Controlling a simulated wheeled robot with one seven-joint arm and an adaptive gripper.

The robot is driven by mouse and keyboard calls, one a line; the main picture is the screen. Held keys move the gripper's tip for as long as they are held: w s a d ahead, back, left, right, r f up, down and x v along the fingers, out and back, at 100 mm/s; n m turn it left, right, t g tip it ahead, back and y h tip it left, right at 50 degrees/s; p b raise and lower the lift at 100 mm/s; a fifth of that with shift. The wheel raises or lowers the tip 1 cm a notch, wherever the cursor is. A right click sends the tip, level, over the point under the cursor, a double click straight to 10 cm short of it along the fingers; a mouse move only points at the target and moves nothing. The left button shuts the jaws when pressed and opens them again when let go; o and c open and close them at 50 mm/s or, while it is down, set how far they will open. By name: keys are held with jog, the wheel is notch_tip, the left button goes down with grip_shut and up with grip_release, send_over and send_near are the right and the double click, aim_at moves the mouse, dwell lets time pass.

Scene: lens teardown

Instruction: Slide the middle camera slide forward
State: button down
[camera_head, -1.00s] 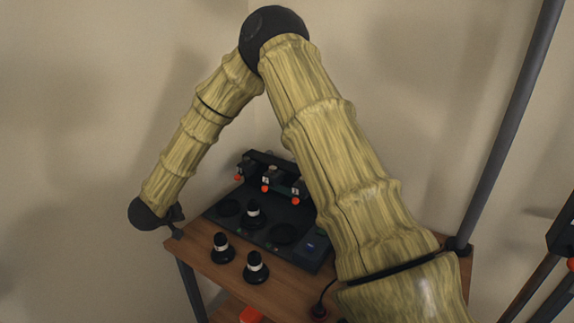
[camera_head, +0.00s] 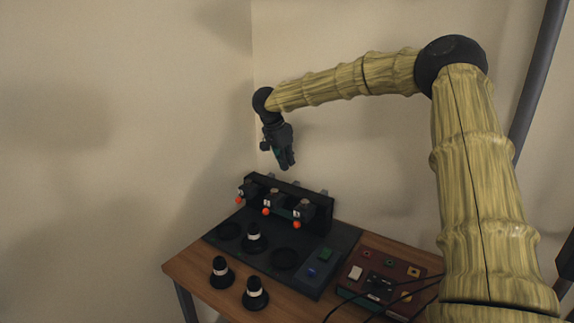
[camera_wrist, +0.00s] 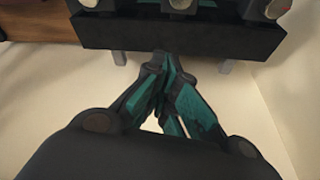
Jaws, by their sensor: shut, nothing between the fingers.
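Three dark camera slides with orange knobs stand in a row at the back of a black board (camera_head: 335,247). The middle camera slide (camera_head: 273,200) sits between the left slide (camera_head: 247,190) and the right slide (camera_head: 303,211). My gripper (camera_head: 287,166) is above and behind the row, pointing down, clear of the slides. In the wrist view its teal fingers (camera_wrist: 168,92) meet at the tips with nothing between them. They are close to the black back panel (camera_wrist: 190,38) of the rack, and parts of the slides show beyond its top edge.
Black lens-like pieces with white bands stand on the board (camera_head: 254,238) and on the wooden table (camera_head: 190,263) in front. A red-brown box (camera_head: 352,291) with coloured parts and cables is at the right. Walls rise behind the table.

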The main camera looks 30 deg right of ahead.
aim_at(281, 196)
jog(key=x, duration=0.7)
jog(key=shift+f+p, duration=0.1)
jog(key=shift+p, duration=0.25)
jog(key=shift+a+f, duration=0.15)
jog(key=shift+f, duration=0.1)
jog(key=shift+s+a+p, duration=0.15)
jog(key=shift+a+p, duration=0.05)
jog(key=shift+a, duration=0.65)
jog(key=shift+s+a+p, duration=0.15)
jog(key=shift+a, duration=0.75)
jog(key=shift+d+f, duration=0.1)
